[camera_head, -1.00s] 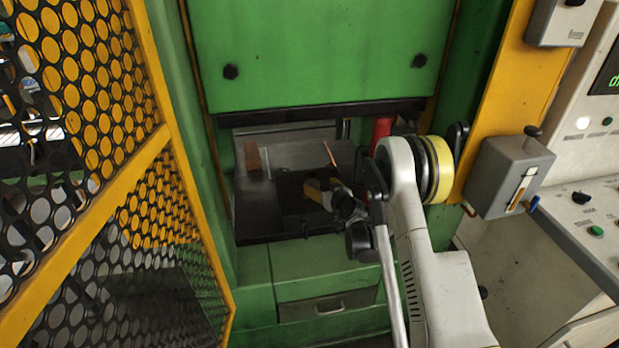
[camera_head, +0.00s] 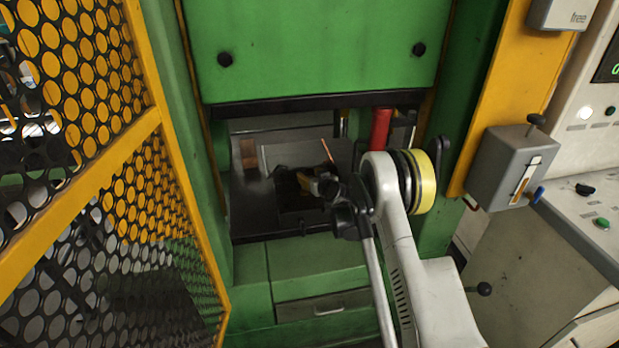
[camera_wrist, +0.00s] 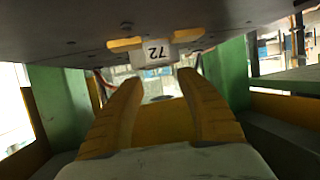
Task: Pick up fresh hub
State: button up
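My gripper (camera_head: 308,183) reaches into the dark opening of the green press, low over its bed, with my arm coming from the right. In the wrist view, my gripper (camera_wrist: 160,80) shows two yellow fingers spread apart with a gap between their tips. A small white block marked with "72" (camera_wrist: 155,54) is just beyond the fingertips, against the underside of a dark plate (camera_wrist: 230,20). The fingers do not appear shut on it. I cannot tell any object as the fresh hub; the spot under my gripper is dark in the head view.
A green press door (camera_head: 315,50) with a black lower edge hangs above the opening. A red cylinder (camera_head: 381,127) stands at its right. A yellow mesh guard (camera_head: 85,150) is at the left. A grey lever box (camera_head: 512,165) and a control panel (camera_head: 590,215) are at the right.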

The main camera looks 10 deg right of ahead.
jog(key=c, duration=0.7)
jog(key=shift+c, duration=0.2)
